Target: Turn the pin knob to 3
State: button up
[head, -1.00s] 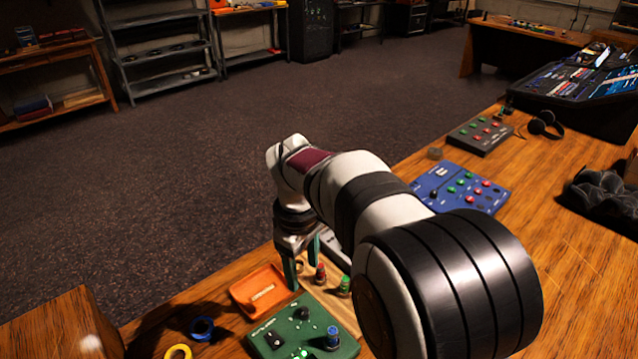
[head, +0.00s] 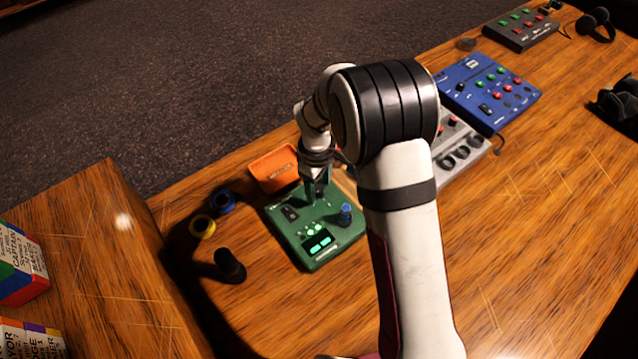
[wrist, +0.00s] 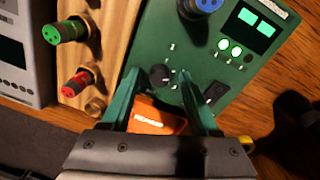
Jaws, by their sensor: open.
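A green box (head: 289,235) lies on the wooden desk, with lit green displays and lights at its near end. In the wrist view the box (wrist: 198,58) carries a small black knob (wrist: 160,76) with white marks around it, which I take to be the pin knob. I cannot read its setting or the numbers. My gripper (head: 318,191) points down over the far part of the box. In the wrist view my gripper (wrist: 159,78) is open, its green fingers on either side of the black knob. I cannot tell whether they touch it. The gripper largely hides the knob in the head view.
The box also bears a blue knob (head: 345,214) and a black switch (head: 291,213). An orange tray (head: 273,167) lies behind it. Red (wrist: 78,84) and green (wrist: 68,30) connectors stand on a wooden strip beside it. Blue and yellow rings and a black cylinder (head: 229,264) are left.

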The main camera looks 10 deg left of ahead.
grip_shut()
jog(key=shift+m, duration=0.3)
jog(key=m, duration=0.5)
jog(key=shift+m, duration=0.4)
jog(key=m, duration=0.5)
jog(key=shift+g, duration=0.3)
jog(key=shift+m, duration=0.4)
grip_release()
